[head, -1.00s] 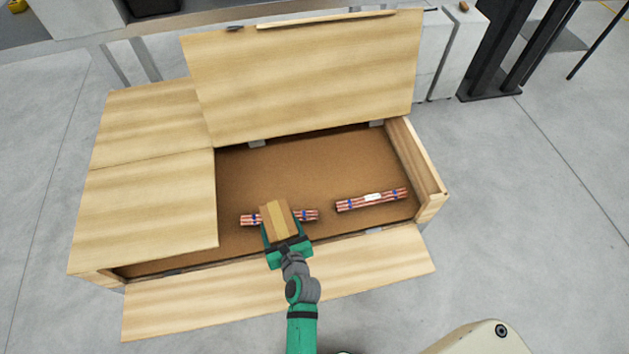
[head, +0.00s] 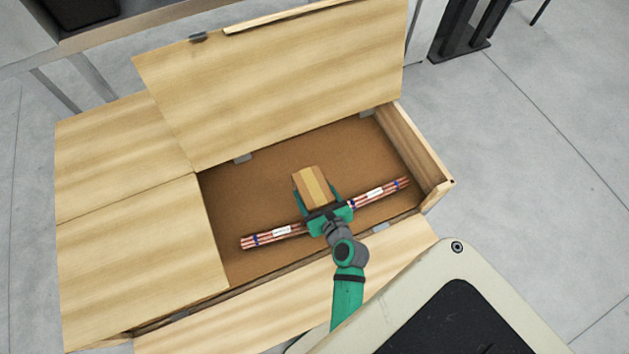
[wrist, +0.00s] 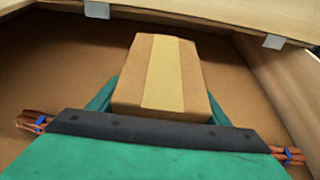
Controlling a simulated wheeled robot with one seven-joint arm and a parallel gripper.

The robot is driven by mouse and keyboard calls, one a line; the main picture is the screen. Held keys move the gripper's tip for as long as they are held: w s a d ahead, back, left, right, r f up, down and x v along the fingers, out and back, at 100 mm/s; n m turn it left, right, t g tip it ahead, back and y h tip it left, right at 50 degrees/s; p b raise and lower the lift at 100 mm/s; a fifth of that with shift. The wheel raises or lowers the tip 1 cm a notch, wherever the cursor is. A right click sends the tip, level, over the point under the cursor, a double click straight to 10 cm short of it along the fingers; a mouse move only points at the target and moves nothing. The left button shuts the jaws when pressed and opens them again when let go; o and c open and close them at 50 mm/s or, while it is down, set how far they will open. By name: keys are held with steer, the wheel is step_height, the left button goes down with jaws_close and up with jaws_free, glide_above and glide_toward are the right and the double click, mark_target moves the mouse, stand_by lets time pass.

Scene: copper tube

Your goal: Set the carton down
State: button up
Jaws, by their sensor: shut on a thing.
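The carton (head: 314,188) is a small brown box with a pale tape strip along its top. My green gripper (head: 318,199) is shut on it, one finger on each side. In the head view they are over the open wooden crate (head: 429,167), above its brown floor. The wrist view shows the carton (wrist: 160,75) between the green fingers of my gripper (wrist: 160,100). I cannot tell whether the carton touches the floor; its underside is hidden.
Copper tube bundles with blue bands lie in the crate, one left of my gripper (head: 272,237) and one right (head: 380,192). The raised lid (head: 280,80) stands behind. The brown floor (head: 255,185) behind and left of the carton is bare.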

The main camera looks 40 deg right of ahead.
steer(key=w+d, duration=0.1)
steer(key=w+d+f, duration=0.1)
steer(key=w, duration=0.1)
steer(key=w+d+f, duration=0.1)
steer(key=shift+w+d+f, duration=0.15)
steer(key=shift+w+d, duration=0.15)
steer(key=shift+d, duration=0.05)
steer(key=w+f, duration=0.1)
steer(key=w+d+f, duration=0.1)
steer(key=f, duration=0.1)
steer(key=w+d+f, duration=0.1)
steer(key=f, duration=0.1)
steer(key=shift+d, duration=0.25)
steer(key=shift+w+d+f, duration=0.2)
steer(key=shift+f, duration=0.15)
steer(key=shift+w+f, duration=0.2)
steer(key=shift+f, duration=1.5)
steer(key=shift+s+d, duration=0.1)
steer(key=shift+s, duration=0.05)
steer(key=o, duration=1.3)
steer(key=shift+f, duration=0.1)
